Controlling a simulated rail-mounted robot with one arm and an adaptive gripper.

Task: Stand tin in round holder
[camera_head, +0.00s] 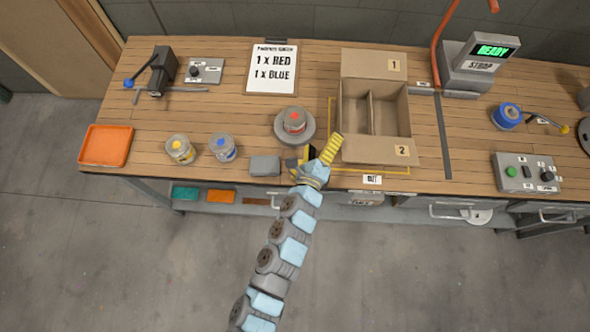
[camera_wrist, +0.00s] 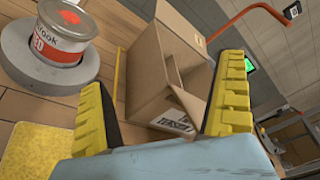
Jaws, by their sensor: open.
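The tin (camera_head: 294,121) has a red label and a red dab on its lid. It stands upright in the round grey holder (camera_head: 281,133) in the middle of the workbench. In the wrist view the tin (camera_wrist: 68,38) and the holder (camera_wrist: 28,84) show at the upper left, outside the jaws. My gripper (camera_head: 323,150) is just right of and in front of the holder, apart from the tin. In the wrist view its two yellow fingers (camera_wrist: 165,112) are spread wide with nothing held between them.
An open cardboard box (camera_head: 411,125) with a divider stands close right of my gripper. Yellow-marked (camera_head: 180,149) and blue-marked (camera_head: 222,148) tins stand left, near an orange tray (camera_head: 106,145). A small grey block (camera_head: 265,166) lies by the front edge. A control box (camera_head: 528,172) is at right.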

